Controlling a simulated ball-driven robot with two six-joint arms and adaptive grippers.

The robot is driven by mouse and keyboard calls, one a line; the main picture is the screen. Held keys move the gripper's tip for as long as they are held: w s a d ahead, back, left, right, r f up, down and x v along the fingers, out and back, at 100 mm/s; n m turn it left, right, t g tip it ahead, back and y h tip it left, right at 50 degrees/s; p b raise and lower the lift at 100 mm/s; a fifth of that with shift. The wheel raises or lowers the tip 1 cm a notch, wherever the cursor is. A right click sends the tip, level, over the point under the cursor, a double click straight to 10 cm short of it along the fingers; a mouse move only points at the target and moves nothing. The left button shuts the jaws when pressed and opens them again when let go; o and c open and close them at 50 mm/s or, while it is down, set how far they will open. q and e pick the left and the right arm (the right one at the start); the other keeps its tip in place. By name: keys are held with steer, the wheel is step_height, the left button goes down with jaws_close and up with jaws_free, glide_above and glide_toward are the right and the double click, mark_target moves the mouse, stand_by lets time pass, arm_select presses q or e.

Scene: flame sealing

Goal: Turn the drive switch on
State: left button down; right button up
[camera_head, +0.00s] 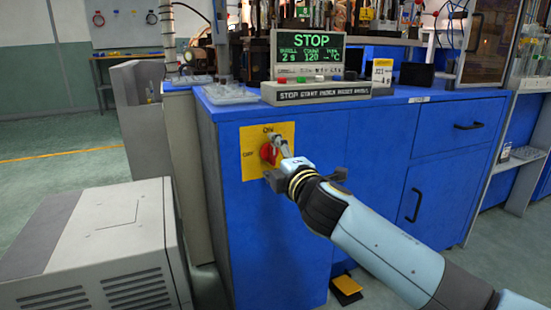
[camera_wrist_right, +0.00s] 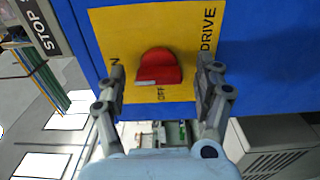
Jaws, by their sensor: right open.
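The drive switch is a red knob (camera_head: 267,152) on a yellow plate (camera_head: 253,164) on the blue cabinet's front, labelled ON above and OFF at left. In the right wrist view the red knob (camera_wrist_right: 158,66) sits between my fingers, with a pale mark on its edge near the OFF label. My right gripper (camera_head: 280,147) is at the plate, partly covering it in the head view. In its wrist view the right gripper (camera_wrist_right: 160,76) is open, one finger on each side of the knob, with yellow gaps between. My left gripper is out of view.
The blue cabinet (camera_head: 364,180) carries a console whose screen (camera_head: 308,51) reads STOP. A grey box unit (camera_head: 98,235) stands on the floor at left, close to the cabinet. A yellow pedal (camera_head: 346,285) lies on the floor below. Open green floor (camera_head: 60,140) lies behind at left.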

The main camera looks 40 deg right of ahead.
steer(key=v, duration=1.2)
